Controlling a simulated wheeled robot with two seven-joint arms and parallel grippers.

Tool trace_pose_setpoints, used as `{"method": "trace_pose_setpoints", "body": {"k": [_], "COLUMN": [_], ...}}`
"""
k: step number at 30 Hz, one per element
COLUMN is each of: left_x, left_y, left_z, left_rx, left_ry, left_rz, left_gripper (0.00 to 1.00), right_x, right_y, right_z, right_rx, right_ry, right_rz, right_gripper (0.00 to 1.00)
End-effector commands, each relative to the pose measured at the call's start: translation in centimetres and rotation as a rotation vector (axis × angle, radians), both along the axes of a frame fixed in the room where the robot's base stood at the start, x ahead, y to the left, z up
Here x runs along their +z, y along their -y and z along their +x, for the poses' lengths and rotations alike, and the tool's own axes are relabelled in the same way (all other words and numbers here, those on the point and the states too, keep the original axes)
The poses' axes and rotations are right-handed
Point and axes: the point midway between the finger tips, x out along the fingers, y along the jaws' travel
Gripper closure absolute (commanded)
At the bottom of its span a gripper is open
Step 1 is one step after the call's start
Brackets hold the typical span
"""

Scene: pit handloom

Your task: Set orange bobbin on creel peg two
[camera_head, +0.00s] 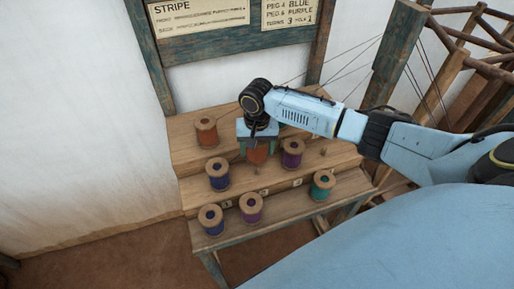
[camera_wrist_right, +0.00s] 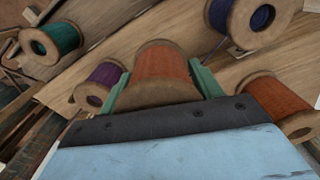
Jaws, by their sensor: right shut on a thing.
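My right gripper (camera_head: 257,146) is shut on an orange bobbin (camera_head: 257,156), over the middle of the stepped wooden creel (camera_head: 180,145). In the right wrist view the same orange bobbin (camera_wrist_right: 160,66) sits between the green fingers of the gripper (camera_wrist_right: 163,88). The gripper hides much of it in the head view, and I cannot tell whether it touches the creel or a peg. Peg two is not identifiable; the number tags are too small to read. My left gripper is not in view.
A second orange bobbin (camera_head: 206,132) stands at left, with a purple bobbin (camera_head: 292,153) to the right and a blue bobbin (camera_head: 218,176) in front. Blue, purple and teal bobbins (camera_head: 322,186) stand lower. A bare peg (camera_head: 323,150) shows at right. A sign board (camera_head: 200,16) hangs behind.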

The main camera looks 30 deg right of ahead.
Motion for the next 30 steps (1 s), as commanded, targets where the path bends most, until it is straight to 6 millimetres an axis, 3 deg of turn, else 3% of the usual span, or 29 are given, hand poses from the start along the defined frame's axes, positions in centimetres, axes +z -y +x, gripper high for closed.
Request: {"method": "trace_pose_setpoints", "body": {"k": [12, 30], "left_x": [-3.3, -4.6], "left_y": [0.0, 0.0], "left_z": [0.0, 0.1], "left_rx": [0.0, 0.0], "left_ry": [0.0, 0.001], "left_rz": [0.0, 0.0], "left_gripper": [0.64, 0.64], "right_x": [-2.6, -6.6], "right_y": [0.0, -0.1], "right_z": [0.0, 0.0], "right_rx": [0.001, 0.0], "right_ry": [0.0, -0.001], "right_rz": [0.0, 0.002], "right_gripper": [0.61, 0.61]}}
